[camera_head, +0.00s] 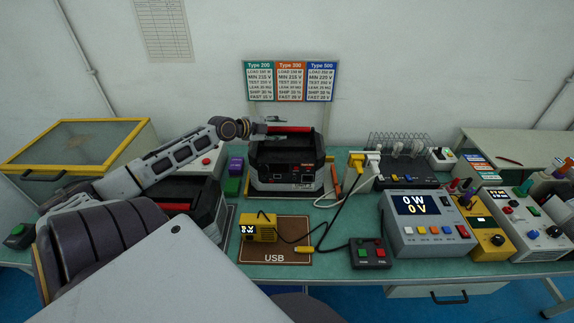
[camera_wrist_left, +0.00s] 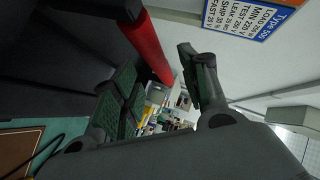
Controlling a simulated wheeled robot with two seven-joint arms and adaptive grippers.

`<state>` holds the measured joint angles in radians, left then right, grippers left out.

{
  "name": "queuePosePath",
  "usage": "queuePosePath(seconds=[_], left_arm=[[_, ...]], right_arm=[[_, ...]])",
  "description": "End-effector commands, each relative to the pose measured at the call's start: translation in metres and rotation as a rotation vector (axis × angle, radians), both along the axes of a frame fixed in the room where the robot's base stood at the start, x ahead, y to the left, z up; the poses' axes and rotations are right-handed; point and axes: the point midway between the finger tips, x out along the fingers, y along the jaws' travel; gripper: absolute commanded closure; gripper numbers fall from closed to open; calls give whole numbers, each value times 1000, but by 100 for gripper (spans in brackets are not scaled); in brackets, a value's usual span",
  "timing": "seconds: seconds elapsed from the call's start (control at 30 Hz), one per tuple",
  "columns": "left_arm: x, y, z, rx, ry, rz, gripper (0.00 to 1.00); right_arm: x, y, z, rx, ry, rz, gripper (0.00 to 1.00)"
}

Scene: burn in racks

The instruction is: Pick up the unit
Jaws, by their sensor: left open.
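A black and grey unit (camera_head: 285,172) with a red top handle (camera_head: 291,129) stands upright at the back middle of the bench. My left gripper (camera_head: 273,128) is at the left end of this handle, with its fingers apart. In the left wrist view the red handle (camera_wrist_left: 147,45) runs close by the open fingers of the left gripper (camera_wrist_left: 165,92); I cannot tell whether they touch it. A second, similar unit (camera_head: 205,206) stands further left, partly hidden behind my left arm. My right gripper is not in view.
A grey test instrument (camera_head: 424,224) and other boxes crowd the right. A yellow-framed case (camera_head: 82,143) stands at left.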

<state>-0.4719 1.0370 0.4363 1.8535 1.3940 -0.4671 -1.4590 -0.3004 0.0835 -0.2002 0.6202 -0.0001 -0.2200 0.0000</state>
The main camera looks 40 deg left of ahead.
Motion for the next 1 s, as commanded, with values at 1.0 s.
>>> queuePosePath(seconds=[1.0], left_arm=[[35,-9,-14,-1,-2,1,56]], right_arm=[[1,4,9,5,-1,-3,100]])
